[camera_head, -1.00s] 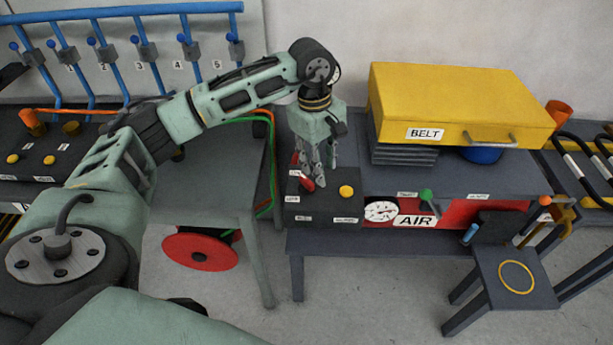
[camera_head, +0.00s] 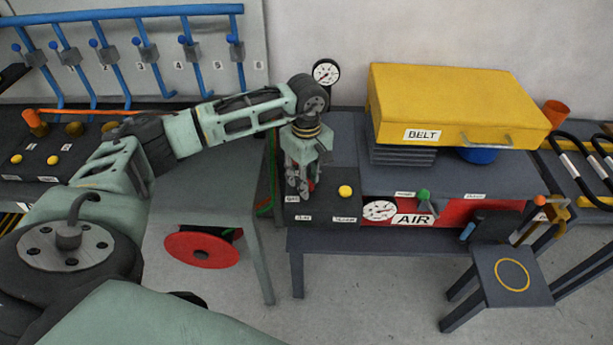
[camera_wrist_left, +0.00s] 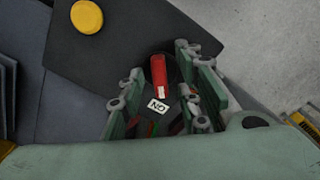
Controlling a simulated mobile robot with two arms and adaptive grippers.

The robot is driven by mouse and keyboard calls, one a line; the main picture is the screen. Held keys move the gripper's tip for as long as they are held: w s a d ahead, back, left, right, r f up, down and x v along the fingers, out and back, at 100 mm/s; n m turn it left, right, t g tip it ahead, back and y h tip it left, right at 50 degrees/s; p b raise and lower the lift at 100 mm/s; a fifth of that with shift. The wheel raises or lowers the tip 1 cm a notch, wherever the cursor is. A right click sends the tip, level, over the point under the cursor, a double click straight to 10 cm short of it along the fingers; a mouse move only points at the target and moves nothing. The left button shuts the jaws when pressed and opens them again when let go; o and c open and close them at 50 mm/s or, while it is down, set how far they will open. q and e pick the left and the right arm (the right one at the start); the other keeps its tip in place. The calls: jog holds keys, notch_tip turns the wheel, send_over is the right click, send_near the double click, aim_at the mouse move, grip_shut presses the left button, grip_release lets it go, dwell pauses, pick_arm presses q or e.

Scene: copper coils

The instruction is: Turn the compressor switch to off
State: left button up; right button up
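The compressor switch is a red handle (camera_wrist_left: 159,75) on a dark control box (camera_head: 320,210). In the left wrist view an ON label (camera_wrist_left: 157,106) lies by one end of the handle. My left gripper (camera_head: 298,192) is low over the left part of the box and hides most of the switch in the head view. In the left wrist view my left gripper (camera_wrist_left: 160,70) has its fingers apart, one on each side of the red handle, with gaps between. Whether a finger touches the handle cannot be told. My right gripper is not in view.
A yellow button (camera_head: 345,191) is on the same box, right of the switch. A yellow BELT case (camera_head: 460,100) stands behind on the bench. The red AIR panel (camera_head: 450,212) with a gauge (camera_head: 380,210) is to the right. A red reel (camera_head: 202,249) hangs at left.

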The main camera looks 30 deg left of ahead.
pick_arm(q)
grip_shut()
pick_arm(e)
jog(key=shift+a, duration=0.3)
pick_arm(q)
jog(key=shift+n, duration=0.3)
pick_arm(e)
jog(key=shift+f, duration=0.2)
pick_arm(q)
jog(key=shift+f+n+b, duration=0.1)
jog(key=shift+n+b, duration=0.9)
jog(key=shift+n, duration=0.2)
jog(key=n+b, duration=0.2)
jog(key=n, duration=0.2)
jog(key=shift+n, duration=0.3)
jog(key=n+b, duration=0.1)
jog(key=n, duration=0.4)
jog(key=shift+b, duration=0.35)
jog(key=n, duration=0.4)
jog(key=shift+n+b, duration=0.3)
jog(key=shift+b, duration=0.05)
jog(key=shift+r+n, duration=0.2)
jog(key=shift+n, duration=0.1)
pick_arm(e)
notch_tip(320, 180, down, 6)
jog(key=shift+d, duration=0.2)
pick_arm(q)
jog(key=shift+n, duration=0.3)
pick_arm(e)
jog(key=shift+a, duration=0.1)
